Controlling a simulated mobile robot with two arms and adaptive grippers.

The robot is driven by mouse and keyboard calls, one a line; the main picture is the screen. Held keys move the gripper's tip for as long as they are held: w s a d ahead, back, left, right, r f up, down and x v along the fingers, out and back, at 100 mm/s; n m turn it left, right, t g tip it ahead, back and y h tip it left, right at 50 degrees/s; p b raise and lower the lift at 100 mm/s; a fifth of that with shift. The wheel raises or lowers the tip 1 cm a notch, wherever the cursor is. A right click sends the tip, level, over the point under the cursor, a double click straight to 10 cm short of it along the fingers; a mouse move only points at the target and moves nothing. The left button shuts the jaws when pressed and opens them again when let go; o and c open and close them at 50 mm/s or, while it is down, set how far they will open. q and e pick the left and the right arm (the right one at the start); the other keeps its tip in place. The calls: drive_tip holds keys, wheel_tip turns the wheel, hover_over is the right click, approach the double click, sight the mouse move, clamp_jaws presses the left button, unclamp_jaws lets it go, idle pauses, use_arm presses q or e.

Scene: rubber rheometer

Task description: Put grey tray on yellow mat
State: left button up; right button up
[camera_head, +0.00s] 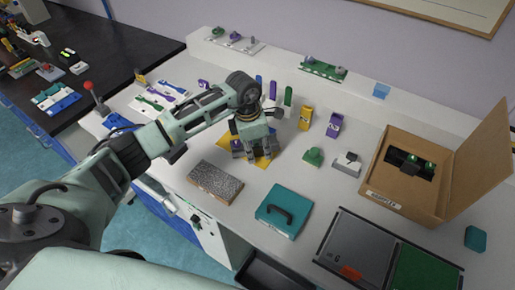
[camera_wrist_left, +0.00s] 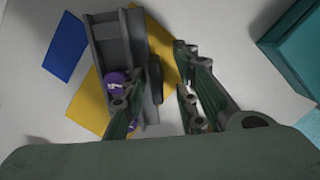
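The grey tray (camera_wrist_left: 110,42) is a long, channel-shaped piece lying over the yellow mat (camera_wrist_left: 163,48) in the left wrist view. A round purple part (camera_wrist_left: 114,82) sits in or against it. Yellow shows on both sides of the tray. In the head view the yellow mat (camera_head: 262,162) shows beside my left gripper (camera_head: 252,155), which hides much of the tray. In the left wrist view my left gripper (camera_wrist_left: 158,92) has its fingers apart, at the tray's right side. A dark upright piece stands between them; no firm contact shows. My right gripper is not in view.
A speckled grey block (camera_head: 215,182) and a teal case (camera_head: 284,210) lie in front. An open cardboard box (camera_head: 405,190) stands right. Purple, green and yellow parts stand behind the mat. A blue patch (camera_wrist_left: 66,47) lies left of the tray.

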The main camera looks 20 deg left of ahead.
use_arm(q)
drive_tip(key=shift+r, duration=0.35)
wheel_tip(320, 180, up, 11)
drive_tip(key=s+a+b, duration=0.1)
drive_tip(key=b, duration=0.2)
drive_tip(key=shift+a+r, duration=0.2)
drive_tip(key=shift+s+f, duration=0.1)
drive_tip(key=shift+s, duration=0.05)
